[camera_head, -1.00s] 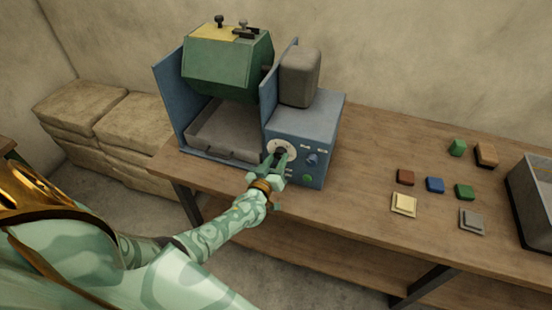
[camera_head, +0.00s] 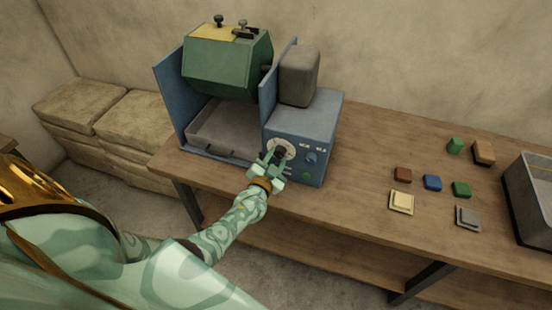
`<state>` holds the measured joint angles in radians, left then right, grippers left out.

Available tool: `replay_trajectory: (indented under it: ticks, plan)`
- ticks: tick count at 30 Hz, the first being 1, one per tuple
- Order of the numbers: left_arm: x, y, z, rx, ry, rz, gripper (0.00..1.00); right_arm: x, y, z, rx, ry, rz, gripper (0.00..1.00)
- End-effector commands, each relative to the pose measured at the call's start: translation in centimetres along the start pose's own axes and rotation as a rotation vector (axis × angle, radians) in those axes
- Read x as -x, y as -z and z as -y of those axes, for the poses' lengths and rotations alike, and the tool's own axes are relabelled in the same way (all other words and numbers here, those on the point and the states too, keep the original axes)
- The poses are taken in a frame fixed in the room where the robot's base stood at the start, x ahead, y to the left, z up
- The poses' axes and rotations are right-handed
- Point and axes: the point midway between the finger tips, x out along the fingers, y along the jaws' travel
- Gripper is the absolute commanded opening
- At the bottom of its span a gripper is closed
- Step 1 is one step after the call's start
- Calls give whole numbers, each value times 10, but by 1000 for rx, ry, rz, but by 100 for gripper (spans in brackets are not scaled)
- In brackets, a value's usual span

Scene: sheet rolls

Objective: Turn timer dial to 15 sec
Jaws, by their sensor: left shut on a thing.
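The blue machine (camera_head: 312,122) stands on the wooden bench, with a green drum (camera_head: 228,68) hung between its side plates. The timer dial (camera_head: 288,146), a pale round face with a dark knob, is on the front panel at the left. My left gripper (camera_head: 274,157) is at the dial, its fingers shut on the dark knob. The fingers hide part of the dial face, and its marks are too small to read. My right gripper is out of view.
A blue knob (camera_head: 311,158) and a green button (camera_head: 306,175) sit right of the dial. Several coloured blocks, a yellow plate (camera_head: 401,202) and a grey plate (camera_head: 467,217) lie on the bench (camera_head: 372,150). A grey bin (camera_head: 524,195) stands at the right edge.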

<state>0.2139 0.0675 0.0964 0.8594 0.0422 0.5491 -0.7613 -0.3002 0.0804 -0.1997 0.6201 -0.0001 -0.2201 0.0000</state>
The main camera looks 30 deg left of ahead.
Motion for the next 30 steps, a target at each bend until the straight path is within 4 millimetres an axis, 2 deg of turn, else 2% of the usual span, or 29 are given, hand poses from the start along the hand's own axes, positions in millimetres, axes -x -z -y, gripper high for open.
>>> replay_trajectory:
  ticks: [9,23,24,25,30]
  plan:
    - [2,-3,-3,-87,-5,12,11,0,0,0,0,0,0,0]
    - [2,-3,-2,-97,-5,12,11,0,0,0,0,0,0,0]
    - [2,-3,-2,-97,-5,12,45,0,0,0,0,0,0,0]
    - [2,-3,-2,-97,-5,12,54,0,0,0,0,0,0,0]
    - [1,-2,-1,-96,-2,9,56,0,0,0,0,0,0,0]
